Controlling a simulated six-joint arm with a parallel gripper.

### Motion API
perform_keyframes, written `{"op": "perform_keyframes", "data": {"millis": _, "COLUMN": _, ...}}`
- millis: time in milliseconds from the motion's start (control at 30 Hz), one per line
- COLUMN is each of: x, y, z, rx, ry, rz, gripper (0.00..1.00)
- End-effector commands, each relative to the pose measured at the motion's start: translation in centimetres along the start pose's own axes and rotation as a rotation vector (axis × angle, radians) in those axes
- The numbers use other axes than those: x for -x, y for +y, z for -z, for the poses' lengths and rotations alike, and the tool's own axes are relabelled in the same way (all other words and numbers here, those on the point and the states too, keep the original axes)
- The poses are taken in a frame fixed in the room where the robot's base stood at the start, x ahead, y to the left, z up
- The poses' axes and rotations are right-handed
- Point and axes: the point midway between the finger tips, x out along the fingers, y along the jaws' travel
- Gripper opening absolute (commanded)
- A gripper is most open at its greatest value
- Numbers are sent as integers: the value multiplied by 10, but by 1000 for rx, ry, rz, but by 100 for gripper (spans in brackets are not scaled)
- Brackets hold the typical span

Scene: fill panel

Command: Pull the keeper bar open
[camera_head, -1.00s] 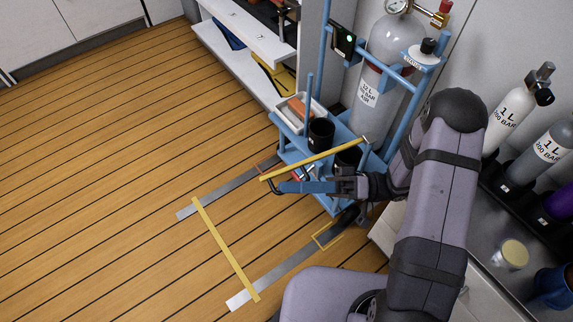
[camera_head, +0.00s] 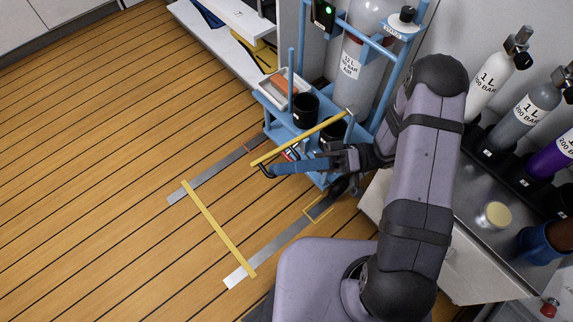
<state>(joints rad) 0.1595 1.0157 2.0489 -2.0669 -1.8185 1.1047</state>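The yellow keeper bar (camera_head: 300,138) slants across the front of the blue cylinder rack (camera_head: 310,178). Its far end is near the rack's right side, and its near end sticks out to the left over the floor. My gripper (camera_head: 345,160) is low in front of the rack, below the bar. It appears shut on the blue handle (camera_head: 302,167) of a hook-like tool; its fingers are small and dark here. The tool's dark bent tip (camera_head: 266,171) is close beside the bar's near end. I cannot tell whether they touch.
The rack holds a grey cylinder (camera_head: 365,60), black cups (camera_head: 304,110) and a white tray (camera_head: 275,92). Small cylinders (camera_head: 540,105) stand on the bench at right. Two metal strips and a yellow strip (camera_head: 218,228) lie on open wooden floor at left.

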Motion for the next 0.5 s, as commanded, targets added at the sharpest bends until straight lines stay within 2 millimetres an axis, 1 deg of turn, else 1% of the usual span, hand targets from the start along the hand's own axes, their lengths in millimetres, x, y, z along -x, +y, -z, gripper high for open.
{"op": "perform_keyframes", "data": {"millis": 133, "x": 2, "y": 0, "z": 0, "rx": 0, "ry": 0, "rz": -1, "gripper": 26}}
{"op": "perform_keyframes", "data": {"millis": 233, "x": 8, "y": 0, "z": 0, "rx": 1, "ry": 2, "rz": -1, "gripper": 26}}
{"op": "perform_keyframes", "data": {"millis": 367, "x": 24, "y": 0, "z": 0, "rx": 2, "ry": 3, "rz": -3, "gripper": 26}}
{"op": "perform_keyframes", "data": {"millis": 500, "x": 44, "y": 0, "z": 1, "rx": 1, "ry": 4, "rz": -3, "gripper": 26}}
